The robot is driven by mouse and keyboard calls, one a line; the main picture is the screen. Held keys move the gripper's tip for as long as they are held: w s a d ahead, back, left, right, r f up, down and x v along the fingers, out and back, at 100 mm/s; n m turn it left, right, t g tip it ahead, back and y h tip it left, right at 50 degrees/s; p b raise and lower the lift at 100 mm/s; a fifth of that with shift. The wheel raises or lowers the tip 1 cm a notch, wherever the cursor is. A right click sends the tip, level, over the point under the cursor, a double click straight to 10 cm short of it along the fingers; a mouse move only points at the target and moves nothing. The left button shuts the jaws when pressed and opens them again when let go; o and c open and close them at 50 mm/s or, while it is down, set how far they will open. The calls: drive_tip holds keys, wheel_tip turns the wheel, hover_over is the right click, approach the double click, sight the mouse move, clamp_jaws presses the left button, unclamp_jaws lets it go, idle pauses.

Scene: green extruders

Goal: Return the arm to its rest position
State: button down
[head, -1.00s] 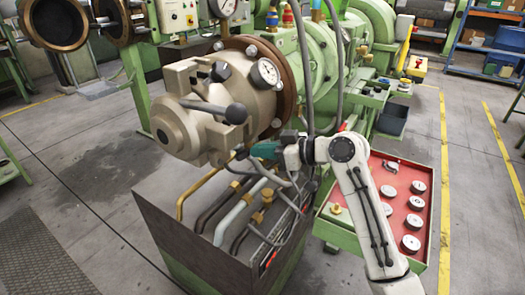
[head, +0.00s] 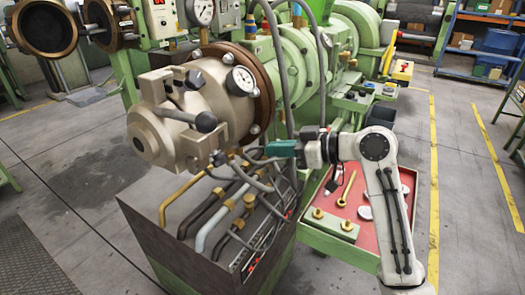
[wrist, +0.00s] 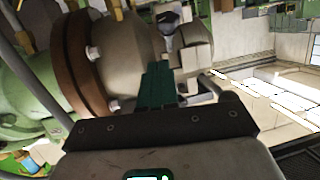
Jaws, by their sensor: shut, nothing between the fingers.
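My white arm (head: 378,180) reaches up from the lower right of the head view and bends left at its elbow. My gripper (head: 275,149) has teal fingers, which are closed together and empty. They point left toward the beige extruder head (head: 175,115), just to its right in the picture; I cannot tell the exact gap. In the wrist view my gripper (wrist: 157,82) shows its teal fingers shut in front of the beige head (wrist: 135,55) and its brown flange (wrist: 84,62).
Bent pipes and hoses (head: 215,215) rise from the dark box (head: 150,225) below the gripper. Green machine body (head: 300,65) stands behind. Floor at right is open.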

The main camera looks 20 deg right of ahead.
drive_tip(key=shift+v, duration=1.55)
